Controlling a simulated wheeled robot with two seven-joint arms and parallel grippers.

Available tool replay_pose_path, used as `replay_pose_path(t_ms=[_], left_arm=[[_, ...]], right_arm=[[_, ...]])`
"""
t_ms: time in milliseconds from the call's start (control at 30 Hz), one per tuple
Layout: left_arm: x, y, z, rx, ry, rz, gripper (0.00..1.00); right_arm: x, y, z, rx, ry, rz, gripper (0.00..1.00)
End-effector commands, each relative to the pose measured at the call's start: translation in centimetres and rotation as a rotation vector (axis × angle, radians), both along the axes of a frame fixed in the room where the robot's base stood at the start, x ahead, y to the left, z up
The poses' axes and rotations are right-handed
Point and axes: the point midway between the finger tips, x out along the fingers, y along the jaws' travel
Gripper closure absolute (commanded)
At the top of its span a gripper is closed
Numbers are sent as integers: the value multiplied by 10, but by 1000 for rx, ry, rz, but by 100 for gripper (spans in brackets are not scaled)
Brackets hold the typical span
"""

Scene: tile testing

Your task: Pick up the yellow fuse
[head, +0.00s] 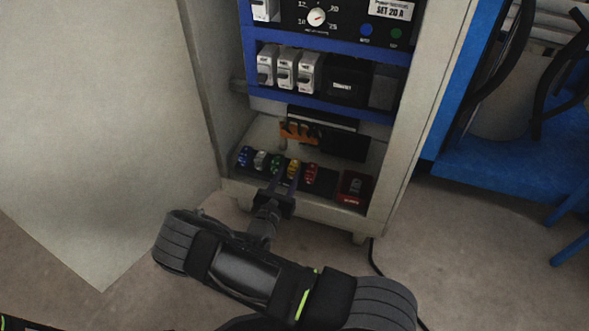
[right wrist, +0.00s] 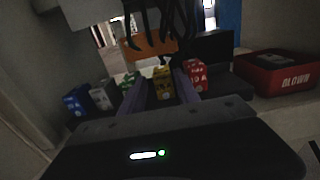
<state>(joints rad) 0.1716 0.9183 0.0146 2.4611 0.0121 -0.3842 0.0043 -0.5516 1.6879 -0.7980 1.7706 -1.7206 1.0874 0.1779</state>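The yellow fuse (head: 294,168) stands in a row of coloured fuses on a dark holder at the bottom of the cabinet. It also shows in the right wrist view (right wrist: 163,83), between and beyond the fingers. My right gripper (head: 284,182) is open, reaching in from the front with its fingers pointing at the fuse row. In the right wrist view its two fingers (right wrist: 159,92) are spread, one to each side of the yellow fuse's line. Whether they touch the fuse cannot be told. My left gripper is not in view.
A green fuse (head: 277,164) stands just left of the yellow one and a red fuse (head: 311,172) just right. White (head: 261,160) and blue (head: 244,156) fuses are further left. A red box marked BLOWN (right wrist: 278,76) stands at the right. An orange-handled tool (head: 297,132) hangs above.

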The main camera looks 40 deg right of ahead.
Motion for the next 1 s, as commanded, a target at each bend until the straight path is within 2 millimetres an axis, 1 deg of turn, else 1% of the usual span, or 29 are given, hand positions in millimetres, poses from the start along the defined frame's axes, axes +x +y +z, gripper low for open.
replay_pose_path(t_ms=[133,233,400,567,1000], left_arm=[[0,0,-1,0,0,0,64],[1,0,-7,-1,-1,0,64],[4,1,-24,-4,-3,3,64],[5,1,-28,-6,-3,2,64],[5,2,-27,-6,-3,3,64]], right_arm=[[0,-1,0,0,0,-1,62],[4,-7,-2,0,-1,-2,62],[15,-29,-6,0,-1,-4,62],[25,-43,-2,0,0,-3,62],[26,-45,0,0,1,-2,62]])
